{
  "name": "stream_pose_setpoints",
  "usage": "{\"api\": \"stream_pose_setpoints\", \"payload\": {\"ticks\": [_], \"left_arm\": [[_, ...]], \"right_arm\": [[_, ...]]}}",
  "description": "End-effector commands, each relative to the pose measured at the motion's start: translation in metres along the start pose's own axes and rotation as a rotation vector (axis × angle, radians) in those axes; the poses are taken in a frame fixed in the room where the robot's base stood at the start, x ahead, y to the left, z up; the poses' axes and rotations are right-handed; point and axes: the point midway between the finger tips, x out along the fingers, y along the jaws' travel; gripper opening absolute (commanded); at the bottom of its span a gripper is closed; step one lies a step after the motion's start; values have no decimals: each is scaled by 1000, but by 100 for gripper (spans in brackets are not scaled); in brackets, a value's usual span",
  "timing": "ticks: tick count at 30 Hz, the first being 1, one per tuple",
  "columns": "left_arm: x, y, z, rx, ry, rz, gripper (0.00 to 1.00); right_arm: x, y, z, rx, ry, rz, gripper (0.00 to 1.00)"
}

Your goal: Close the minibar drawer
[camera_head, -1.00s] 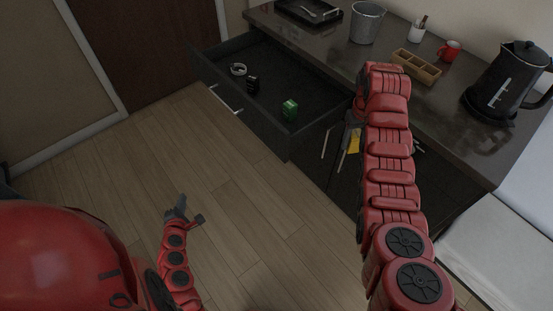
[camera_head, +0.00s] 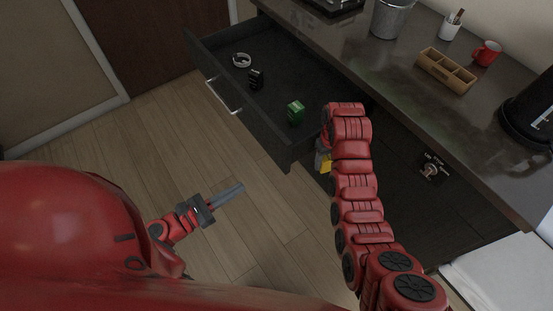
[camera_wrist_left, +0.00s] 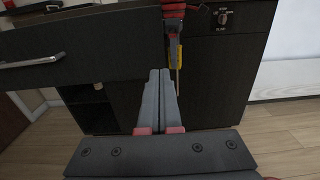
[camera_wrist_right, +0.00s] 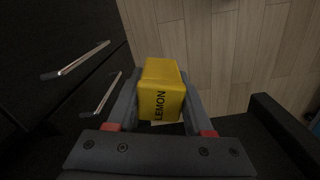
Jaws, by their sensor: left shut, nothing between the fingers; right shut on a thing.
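The minibar drawer (camera_head: 250,122) is pulled out from under the counter, with a silver bar handle (camera_head: 224,97) on its front. Inside lie a white ring-shaped item (camera_head: 241,60), a small black item (camera_head: 256,79) and a green box (camera_head: 296,113). The handle (camera_wrist_left: 32,61) also shows in the left wrist view. My left gripper (camera_head: 240,187) is shut and empty, in front of the drawer and apart from it. My right gripper (camera_wrist_right: 160,85) is shut on a yellow box marked LEMON (camera_wrist_right: 163,92), beside the drawer's near right corner; my arm partly hides it from above.
On the counter (camera_head: 400,80) stand a metal bucket (camera_head: 391,18), a wooden organizer (camera_head: 447,70), a red mug (camera_head: 486,53) and a black kettle (camera_head: 530,115). A cabinet front with a knob (camera_head: 429,171) stands right of my right arm. The wooden floor is clear before the drawer.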

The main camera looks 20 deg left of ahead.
Motion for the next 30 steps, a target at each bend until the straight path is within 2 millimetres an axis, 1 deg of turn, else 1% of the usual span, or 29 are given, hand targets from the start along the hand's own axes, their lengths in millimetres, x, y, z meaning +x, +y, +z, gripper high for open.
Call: {"api": "stream_pose_setpoints", "payload": {"ticks": [3, 12, 18, 21, 24, 30], "left_arm": [[18, -1, 0, -1, -4, 0, 0], [80, -1, 1, -3, -2, -4, 0], [112, 0, 1, -1, 0, -3, 0], [123, 0, 1, -2, -1, 0, 0], [130, 1, 0, -1, 0, 3, 0], [133, 1, -1, -1, 1, 4, 0]], "right_arm": [[2, 0, 0, 0, 0, 0, 0], [-2, 0, 0, 0, 0, 0, 0], [-6, 0, 0, 0, 0, 0, 0], [-8, 0, 0, 0, 0, 0, 0], [-8, 0, 0, 0, 0, 0, 0], [-8, 0, 0, 0, 0, 0, 0]]}}
